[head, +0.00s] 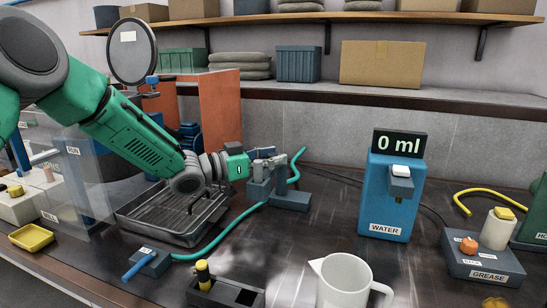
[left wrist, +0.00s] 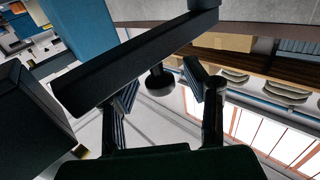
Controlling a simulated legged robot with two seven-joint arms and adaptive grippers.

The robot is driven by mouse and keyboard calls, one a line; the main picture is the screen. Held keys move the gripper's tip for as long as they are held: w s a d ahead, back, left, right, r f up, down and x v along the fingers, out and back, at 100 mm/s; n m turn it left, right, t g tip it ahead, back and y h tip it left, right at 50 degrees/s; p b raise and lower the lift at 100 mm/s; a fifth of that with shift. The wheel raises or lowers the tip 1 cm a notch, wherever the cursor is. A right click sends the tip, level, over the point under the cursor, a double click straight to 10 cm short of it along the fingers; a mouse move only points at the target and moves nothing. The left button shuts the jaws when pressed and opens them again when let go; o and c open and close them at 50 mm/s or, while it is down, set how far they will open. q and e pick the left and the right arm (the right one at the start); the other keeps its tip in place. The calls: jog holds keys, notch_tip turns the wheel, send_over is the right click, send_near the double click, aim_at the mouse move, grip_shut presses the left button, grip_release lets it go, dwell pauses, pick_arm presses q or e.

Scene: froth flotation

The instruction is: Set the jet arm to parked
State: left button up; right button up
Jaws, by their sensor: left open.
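The jet arm seems to be the grey fixture (head: 291,200) on the bench, with a grey upright and a teal hose (head: 236,221) running near it; its exact setting cannot be told. My left gripper (head: 268,153) is at the top of this fixture and partly hides it. In the left wrist view my left gripper (left wrist: 163,92) has its fingers apart. A dark bar (left wrist: 130,65) crosses in front of the fingers there, and a dark round knob (left wrist: 159,82) shows between them; contact cannot be told. My right gripper is not in view.
A metal tray with a rack (head: 160,226) lies below my left forearm. A blue water dispenser (head: 387,205) reading 0 ml stands to the right. A white jug (head: 342,284), a black holder with a yellow-capped item (head: 203,275) and a grease box (head: 482,262) are nearer the front.

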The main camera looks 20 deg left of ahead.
pick_arm(q)
jog(key=shift+a, duration=0.1)
grip_shut()
